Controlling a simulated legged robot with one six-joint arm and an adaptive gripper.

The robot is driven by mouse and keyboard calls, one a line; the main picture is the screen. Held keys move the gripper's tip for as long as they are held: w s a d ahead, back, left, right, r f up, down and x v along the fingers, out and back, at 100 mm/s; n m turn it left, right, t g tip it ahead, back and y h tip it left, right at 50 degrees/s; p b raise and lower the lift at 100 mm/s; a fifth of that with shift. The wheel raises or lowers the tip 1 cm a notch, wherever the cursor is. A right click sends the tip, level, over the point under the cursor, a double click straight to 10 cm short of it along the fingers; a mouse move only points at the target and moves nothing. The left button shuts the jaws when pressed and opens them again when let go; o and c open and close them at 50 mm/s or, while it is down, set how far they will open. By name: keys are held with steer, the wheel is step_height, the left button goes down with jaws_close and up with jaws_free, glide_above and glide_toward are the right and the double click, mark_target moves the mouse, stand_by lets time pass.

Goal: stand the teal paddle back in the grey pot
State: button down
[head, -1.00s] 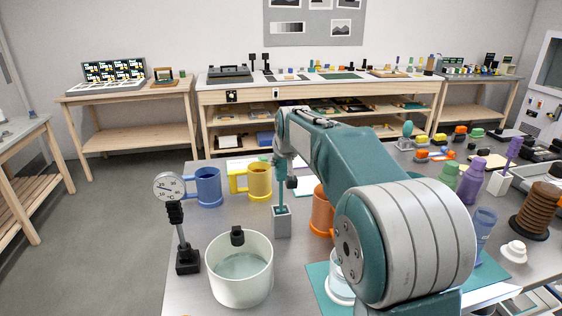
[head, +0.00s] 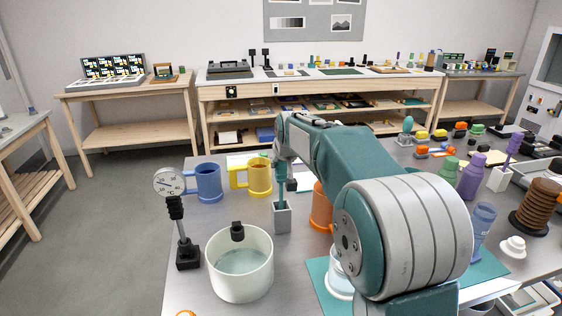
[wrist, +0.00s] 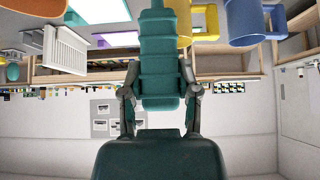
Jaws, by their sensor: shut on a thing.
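The teal paddle (head: 282,192) is upright in the head view, its thin shaft reaching down to the mouth of the grey pot (head: 282,219). The lower end appears to be inside the pot, but I cannot tell how deep. My gripper (wrist: 158,84) is shut on the paddle; in the wrist view its ridged teal handle (wrist: 158,55) lies between the two fingers. In the head view my arm partly hides the gripper and the paddle's upper part. The pot stands upright on the grey table.
A blue mug (head: 208,182) and a yellow mug (head: 258,177) stand behind. An orange mug (head: 321,207) is close on the right, partly behind my arm.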

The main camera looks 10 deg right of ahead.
steer(key=shift+f, duration=0.75)
stand_by(0.3)
steer(key=shift+c, duration=1.3)
jaws_free()
steer(key=shift+r, duration=0.1)
steer(key=shift+v, duration=3.75)
steer(key=shift+s+r, duration=0.15)
steer(key=shift+s, duration=0.05)
steer(key=v, duration=1.1)
steer(key=shift+s+r, duration=0.25)
